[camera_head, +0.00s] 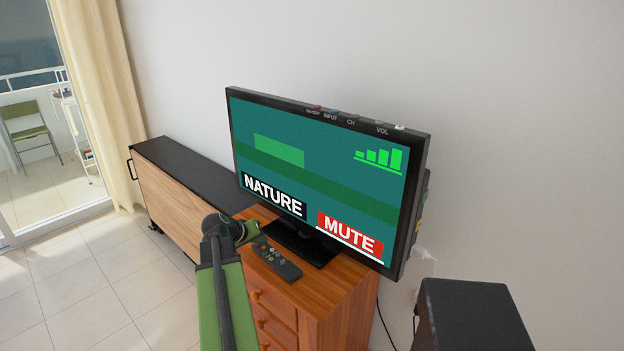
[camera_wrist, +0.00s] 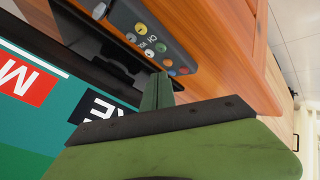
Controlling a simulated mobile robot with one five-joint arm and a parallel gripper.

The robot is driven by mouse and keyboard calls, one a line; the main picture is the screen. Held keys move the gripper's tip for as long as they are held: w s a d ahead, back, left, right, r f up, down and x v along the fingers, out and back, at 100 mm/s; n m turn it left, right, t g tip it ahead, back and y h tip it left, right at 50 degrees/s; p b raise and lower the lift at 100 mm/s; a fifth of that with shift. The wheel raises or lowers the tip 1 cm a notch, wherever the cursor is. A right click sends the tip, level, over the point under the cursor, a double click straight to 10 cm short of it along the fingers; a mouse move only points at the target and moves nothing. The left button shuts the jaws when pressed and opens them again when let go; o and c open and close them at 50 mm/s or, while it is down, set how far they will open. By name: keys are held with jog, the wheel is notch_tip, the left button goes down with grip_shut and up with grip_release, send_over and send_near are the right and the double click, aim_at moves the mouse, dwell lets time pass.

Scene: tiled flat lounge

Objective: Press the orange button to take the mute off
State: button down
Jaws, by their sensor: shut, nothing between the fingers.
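The dark remote (camera_head: 277,262) lies on the wooden cabinet in front of the television, with several small round buttons on its face. In the wrist view the remote (camera_wrist: 155,30) shows CH and VOL marks. The television (camera_head: 310,165) shows NATURE and a red MUTE label. My gripper (camera_head: 252,231) is shut and empty, above the cabinet near the remote's far left end. In the wrist view its fingertips (camera_wrist: 160,88) are close to the remote; contact cannot be told.
The wooden cabinet (camera_head: 340,300) has its edge close to the remote. Coloured buttons (camera_head: 335,112) line the television's top edge. A black box (camera_head: 472,315) stands at the right. A low dark-topped sideboard (camera_head: 190,175) stands at the left, with free tiled floor (camera_head: 90,290) in front.

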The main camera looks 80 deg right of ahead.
jog(key=shift+s+f+b, duration=0.1)
jog(key=shift+f+b, duration=0.25)
jog(key=shift+f, duration=0.1)
jog(key=shift+f, duration=0.2)
jog(key=shift+r, duration=0.15)
jog(key=shift+r+p, duration=0.45)
jog(key=shift+r, duration=0.1)
notch_tip(320, 180, up, 6)
jog(key=p, duration=0.6)
dwell(0.6)
